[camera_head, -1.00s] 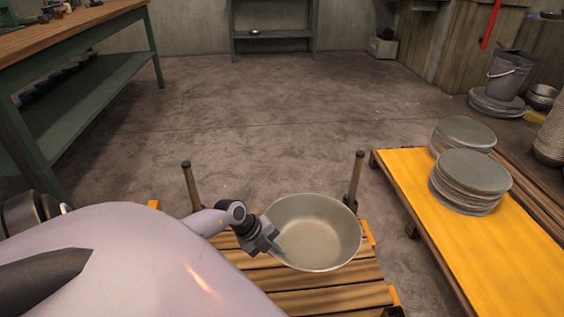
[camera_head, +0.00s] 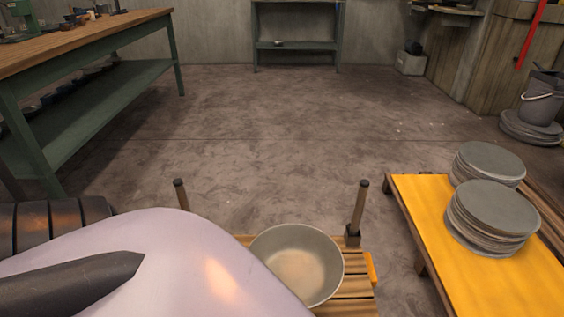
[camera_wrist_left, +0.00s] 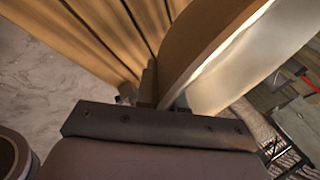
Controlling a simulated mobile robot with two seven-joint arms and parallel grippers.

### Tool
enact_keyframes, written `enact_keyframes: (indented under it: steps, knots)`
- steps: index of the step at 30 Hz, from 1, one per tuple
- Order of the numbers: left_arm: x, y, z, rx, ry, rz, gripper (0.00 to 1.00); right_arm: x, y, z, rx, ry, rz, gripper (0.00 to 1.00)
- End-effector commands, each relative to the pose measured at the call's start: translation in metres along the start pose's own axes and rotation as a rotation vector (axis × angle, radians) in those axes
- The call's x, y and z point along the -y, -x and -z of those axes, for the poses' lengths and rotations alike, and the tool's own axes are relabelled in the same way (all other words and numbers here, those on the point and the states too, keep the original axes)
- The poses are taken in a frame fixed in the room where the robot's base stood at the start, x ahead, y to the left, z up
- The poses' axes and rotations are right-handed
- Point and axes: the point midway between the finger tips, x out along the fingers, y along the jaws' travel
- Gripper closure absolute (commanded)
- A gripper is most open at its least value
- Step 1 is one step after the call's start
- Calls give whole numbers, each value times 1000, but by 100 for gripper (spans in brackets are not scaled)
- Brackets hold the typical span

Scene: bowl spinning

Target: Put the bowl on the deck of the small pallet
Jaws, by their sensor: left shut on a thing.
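The grey metal bowl (camera_head: 300,268) is upright, over the slatted wooden deck of the small pallet (camera_head: 355,286), between its two posts. I cannot tell whether its base touches the slats. My left gripper is hidden behind my own pale arm in the head view. In the left wrist view my left gripper (camera_wrist_left: 160,106) is shut on the bowl's wall (camera_wrist_left: 215,45), with the pallet slats (camera_wrist_left: 85,35) beyond. My right gripper is not in view.
Dark-capped posts (camera_head: 357,210) (camera_head: 181,194) rise at the pallet's far corners. A yellow-topped low platform (camera_head: 430,210) with two stacks of grey plates (camera_head: 492,215) stands to the right. A green workbench (camera_head: 100,95) is at the left. The floor beyond is clear.

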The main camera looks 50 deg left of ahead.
Motion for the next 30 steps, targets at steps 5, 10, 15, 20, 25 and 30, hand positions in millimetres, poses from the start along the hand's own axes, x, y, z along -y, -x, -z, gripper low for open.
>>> enact_keyframes:
  steps: [5, 10, 15, 20, 25, 30]
  knots:
    - [-7, -11, -1, 2, -1, 5, 100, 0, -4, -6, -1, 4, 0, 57]
    - [-27, -44, -9, 2, -4, 4, 100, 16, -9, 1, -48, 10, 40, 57]
    - [-46, -74, -16, 1, -3, 5, 100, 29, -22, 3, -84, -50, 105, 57]
    - [-64, -100, -23, 2, -4, 5, 100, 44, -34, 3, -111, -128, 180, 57]
    - [-77, -122, -28, 1, -4, 7, 100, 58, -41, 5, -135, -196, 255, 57]
    - [-82, -130, -30, 1, -2, 7, 100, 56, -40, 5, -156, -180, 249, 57]
